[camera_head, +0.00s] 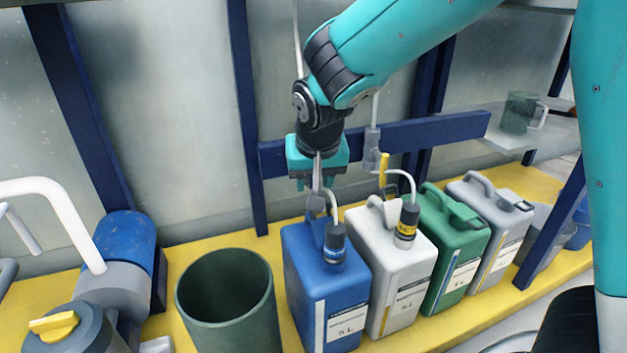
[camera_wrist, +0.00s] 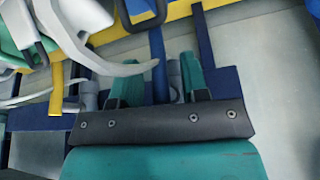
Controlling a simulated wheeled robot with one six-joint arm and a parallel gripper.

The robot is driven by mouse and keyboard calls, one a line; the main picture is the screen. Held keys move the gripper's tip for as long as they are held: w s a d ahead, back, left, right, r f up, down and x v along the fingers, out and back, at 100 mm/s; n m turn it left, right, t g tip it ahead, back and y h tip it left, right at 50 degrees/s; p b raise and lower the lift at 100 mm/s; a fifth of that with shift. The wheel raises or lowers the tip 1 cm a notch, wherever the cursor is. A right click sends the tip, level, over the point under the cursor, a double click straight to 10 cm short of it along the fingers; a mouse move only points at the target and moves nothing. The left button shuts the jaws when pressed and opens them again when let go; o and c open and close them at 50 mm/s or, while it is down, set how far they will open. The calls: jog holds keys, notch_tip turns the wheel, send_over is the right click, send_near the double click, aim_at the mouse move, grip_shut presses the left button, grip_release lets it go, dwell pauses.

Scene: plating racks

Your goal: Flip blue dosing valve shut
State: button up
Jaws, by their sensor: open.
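My gripper (camera_head: 318,184) points down above the blue canister (camera_head: 318,290), in front of the blue rail. Its two fingers (camera_wrist: 160,72) are apart in the wrist view. A narrow blue lever (camera_wrist: 157,62), likely the blue dosing valve's handle, shows between them beside a grey valve body (camera_wrist: 174,78). I cannot tell whether the fingers touch it. In the head view my gripper mostly hides this valve; only grey fitting parts show below the fingers. The lever's exact setting is unclear.
A neighbouring valve with a yellow handle (camera_head: 384,165) sits close on the right, above the white canister (camera_head: 396,270). Green (camera_head: 455,245) and grey (camera_head: 495,225) canisters stand further right. A dark green bin (camera_head: 228,300) and a blue motor pump (camera_head: 125,240) are left.

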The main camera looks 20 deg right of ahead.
grip_shut()
jog(key=shift+r+y+p, duration=0.1)
jog(key=shift+y+p, duration=0.2)
jog(key=shift+p, duration=0.05)
jog(key=shift+m+y+p, duration=0.3)
jog(key=shift+y+p, duration=0.45)
jog(key=shift+y, duration=0.25)
jog(key=m+y+p, duration=0.1)
jog(key=y+p, duration=0.2)
jog(key=y, duration=0.2)
jog(key=shift+a, duration=0.1)
jog(key=m+y+p, duration=0.1)
jog(key=y, duration=0.3)
jog(key=shift+a+t, duration=0.15)
jog(key=shift+t, duration=0.25)
jog(key=shift+a+r+m+t+y+p, duration=0.1)
jog(key=shift+m+t+y+p, duration=0.15)
jog(key=shift+y, duration=0.65)
jog(key=shift+r+m+t+y+p, duration=0.15)
jog(key=shift+m+y, duration=0.2)
jog(key=shift+y, duration=0.55)
